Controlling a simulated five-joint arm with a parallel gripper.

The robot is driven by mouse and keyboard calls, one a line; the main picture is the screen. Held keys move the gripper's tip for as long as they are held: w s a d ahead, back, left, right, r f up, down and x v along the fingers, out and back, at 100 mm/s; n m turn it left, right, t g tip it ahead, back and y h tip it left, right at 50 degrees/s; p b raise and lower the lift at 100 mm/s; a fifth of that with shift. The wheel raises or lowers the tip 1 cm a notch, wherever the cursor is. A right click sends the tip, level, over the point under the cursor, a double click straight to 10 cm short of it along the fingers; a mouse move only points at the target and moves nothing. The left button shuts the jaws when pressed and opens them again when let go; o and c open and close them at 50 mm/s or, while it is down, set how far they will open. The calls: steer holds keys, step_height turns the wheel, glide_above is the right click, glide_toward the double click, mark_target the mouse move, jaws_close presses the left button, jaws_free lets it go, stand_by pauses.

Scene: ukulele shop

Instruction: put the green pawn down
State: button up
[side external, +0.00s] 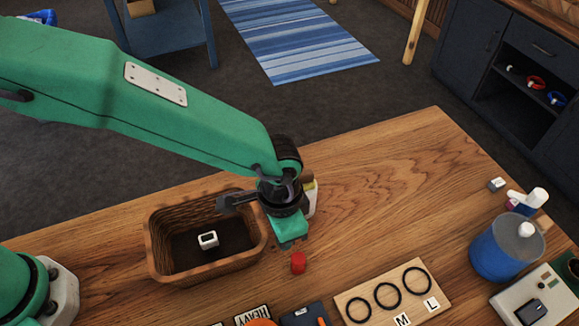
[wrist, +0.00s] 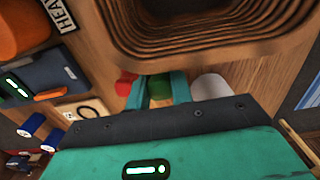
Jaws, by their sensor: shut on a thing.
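My gripper (side external: 288,242) is low over the wooden table, to the right of the woven basket. In the wrist view my gripper (wrist: 160,92) has its two teal fingers closed on the green pawn (wrist: 160,85), whose rounded green surface shows between them. In the side view the fingers hide the pawn, and I cannot tell whether it touches the table. A red piece (side external: 298,262) stands on the table just in front of the gripper. It also shows beside the left finger in the wrist view (wrist: 124,84).
The basket (side external: 157,262) holds a small white block (side external: 208,240). A pale bottle (side external: 311,197) stands close behind my gripper. A board with black rings (side external: 440,290) lies front right, with a blue container (side external: 505,252) beyond it.

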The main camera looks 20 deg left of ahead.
steer(key=shift+f, duration=1.25)
steer(key=shift+f, duration=0.15)
steer(key=o, duration=0.7)
steer(key=shift+c, duration=0.2)
step_height(320, 180, up, 12)
steer(key=shift+f, duration=0.2)
steer(key=shift+r, duration=0.4)
